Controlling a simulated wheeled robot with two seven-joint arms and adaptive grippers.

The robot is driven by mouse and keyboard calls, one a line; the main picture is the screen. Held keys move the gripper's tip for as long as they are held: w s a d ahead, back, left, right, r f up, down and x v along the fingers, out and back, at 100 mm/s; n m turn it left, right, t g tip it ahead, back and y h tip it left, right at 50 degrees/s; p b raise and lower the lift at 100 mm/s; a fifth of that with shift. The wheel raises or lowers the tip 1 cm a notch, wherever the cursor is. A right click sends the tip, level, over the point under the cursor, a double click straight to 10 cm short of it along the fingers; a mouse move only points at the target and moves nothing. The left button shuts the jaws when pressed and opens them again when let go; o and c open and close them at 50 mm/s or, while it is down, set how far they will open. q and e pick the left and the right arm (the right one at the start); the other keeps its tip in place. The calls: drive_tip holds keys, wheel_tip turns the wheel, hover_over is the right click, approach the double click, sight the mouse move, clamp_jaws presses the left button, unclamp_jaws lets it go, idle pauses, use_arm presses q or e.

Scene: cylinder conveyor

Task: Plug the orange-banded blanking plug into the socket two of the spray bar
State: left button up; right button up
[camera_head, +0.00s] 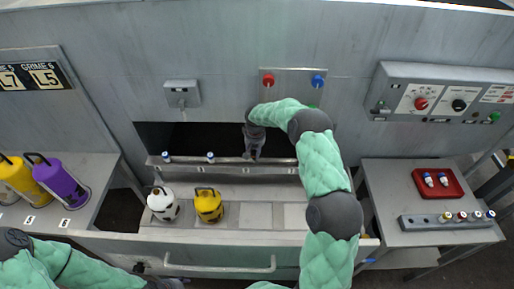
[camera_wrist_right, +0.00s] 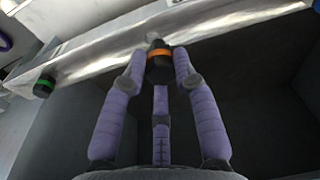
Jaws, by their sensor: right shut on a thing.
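The spray bar (camera_head: 185,164) is a long metal bar across the dark opening of the machine. It also shows along the top of the right wrist view (camera_wrist_right: 110,52). My right gripper (camera_head: 252,155) is at the bar's right part, fingers downward. In the right wrist view its purple fingers (camera_wrist_right: 160,68) are shut on the dark orange-banded blanking plug (camera_wrist_right: 159,53). The plug's far end is at the bar's edge; I cannot tell whether it is in a socket. My left arm is at the lower left, with only a dark part of its gripper (camera_head: 165,284) showing at the bottom edge.
Two blue-and-white nozzles (camera_head: 166,157) (camera_head: 210,157) stand on the bar. A green-banded dark plug (camera_wrist_right: 44,86) is at the bar. White (camera_head: 163,206) and yellow (camera_head: 209,207) containers stand in front. A plug rack (camera_head: 425,223) and red tray (camera_head: 438,194) are at the right.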

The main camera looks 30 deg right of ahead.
drive_tip(key=shift+w+d+f, duration=0.15)
drive_tip(key=shift+d+f, duration=0.1)
drive_tip(key=shift+d, duration=0.2)
drive_tip(key=shift+w+d+f, duration=0.15)
drive_tip(key=shift+d+f, duration=0.05)
drive_tip(key=shift+d, duration=0.25)
drive_tip(key=shift+f+b, duration=0.85)
drive_tip(key=shift+f, duration=0.3)
drive_tip(key=shift+b, duration=0.45)
idle(0.7)
drive_tip(key=shift+f+b, duration=1)
drive_tip(key=shift+f, duration=0.35)
drive_tip(key=o, duration=1.1)
drive_tip(key=shift+r, duration=0.15)
